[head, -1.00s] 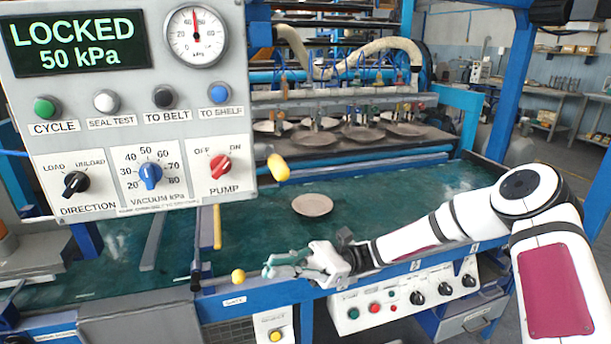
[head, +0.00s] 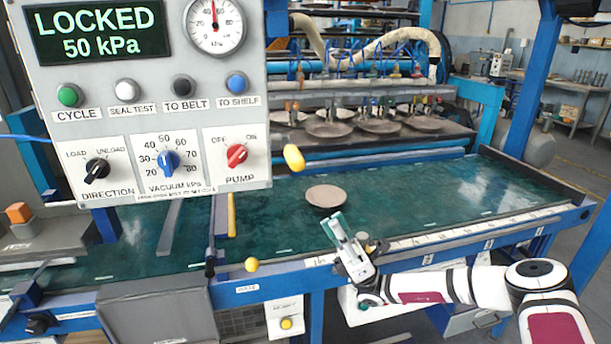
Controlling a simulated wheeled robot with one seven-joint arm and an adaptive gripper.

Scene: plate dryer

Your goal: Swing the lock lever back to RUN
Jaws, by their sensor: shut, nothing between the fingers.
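The control panel (head: 150,105) at upper left has a display (head: 98,33) reading LOCKED 50 kPa. A rounded yellow grip (head: 293,158) sticks out at the panel's right edge; it looks like the lock lever's handle, but no RUN mark is readable. My gripper (head: 338,228) is shut and empty, over the front rail of the green belt table. Its fingers point up and slightly left, below and right of the yellow grip and apart from it.
A round plate (head: 326,196) lies on the green belt (head: 420,195) just beyond my fingers. A yellow ball knob (head: 251,265) sits by the GATE label, beside a yellow bar (head: 231,215). Several plates stand under the suction rack behind. The belt's right side is clear.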

